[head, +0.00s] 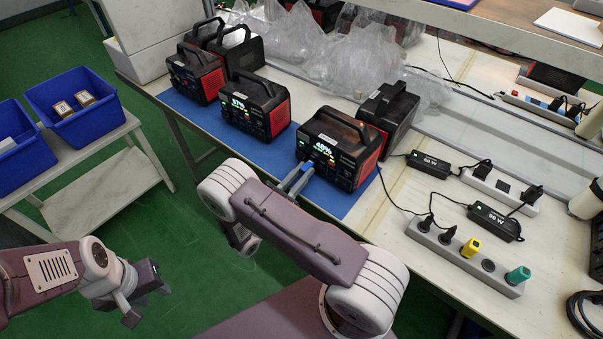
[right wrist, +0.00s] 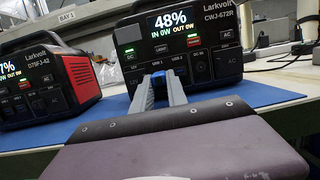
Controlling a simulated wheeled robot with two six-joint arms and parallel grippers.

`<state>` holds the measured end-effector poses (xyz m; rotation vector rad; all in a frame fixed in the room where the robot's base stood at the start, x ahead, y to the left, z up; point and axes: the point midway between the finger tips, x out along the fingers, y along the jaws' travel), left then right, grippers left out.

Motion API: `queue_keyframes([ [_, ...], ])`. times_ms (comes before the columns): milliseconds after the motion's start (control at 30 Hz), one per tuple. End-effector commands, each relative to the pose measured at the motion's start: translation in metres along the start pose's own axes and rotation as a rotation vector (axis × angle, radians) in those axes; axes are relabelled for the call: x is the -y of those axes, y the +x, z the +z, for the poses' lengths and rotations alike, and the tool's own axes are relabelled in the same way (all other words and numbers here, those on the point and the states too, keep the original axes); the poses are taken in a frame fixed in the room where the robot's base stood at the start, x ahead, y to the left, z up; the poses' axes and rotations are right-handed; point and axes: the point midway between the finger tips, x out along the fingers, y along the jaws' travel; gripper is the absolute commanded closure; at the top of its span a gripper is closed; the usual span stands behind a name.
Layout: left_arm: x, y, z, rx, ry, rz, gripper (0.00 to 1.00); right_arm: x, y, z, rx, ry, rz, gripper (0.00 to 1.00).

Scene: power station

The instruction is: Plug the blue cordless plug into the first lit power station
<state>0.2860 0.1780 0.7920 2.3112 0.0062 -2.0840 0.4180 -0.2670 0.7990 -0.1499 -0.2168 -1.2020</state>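The power station with a lit 48% screen (head: 337,143) stands at the near right end of the blue mat and fills the top of the right wrist view (right wrist: 178,45). A second lit station, reading "7%" in part in the right wrist view (right wrist: 40,82), stands to its left (head: 254,106). My right gripper (head: 297,180) is shut on the small blue plug (right wrist: 158,75), at the lower front panel of the 48% station. I cannot tell whether the plug touches or enters a socket. My left gripper (head: 146,300) is open and empty over the green floor.
More power stations (head: 195,75) stand further back, with plastic bags (head: 350,55) behind. A power strip (head: 465,257) with yellow and teal plugs lies on the right. Blue bins (head: 72,105) sit on a side table at left.

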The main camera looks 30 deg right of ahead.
Motion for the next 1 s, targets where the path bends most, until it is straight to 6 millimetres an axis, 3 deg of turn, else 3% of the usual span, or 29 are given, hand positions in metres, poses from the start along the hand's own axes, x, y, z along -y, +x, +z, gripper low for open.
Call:
queue_keyframes([
  [33,0.0,0.0,0.0,0.0,0.0,0.0,0.64,0.0,0.0,0.0,0.0,0.0,0.0,0.68],
  [100,0.0,0.0,0.0,0.0,0.0,0.0,0.64,0.0,0.0,0.0,0.0,0.001,0.001,0.57],
  [733,0.0,0.0,0.0,0.0,0.0,0.0,0.64,-0.002,-0.003,0.0,0.0,0.003,0.005,0.57],
  [1000,0.0,0.003,0.0,0.0,0.0,0.0,0.64,-0.001,-0.057,0.0,0.0,0.004,0.007,0.57],
])
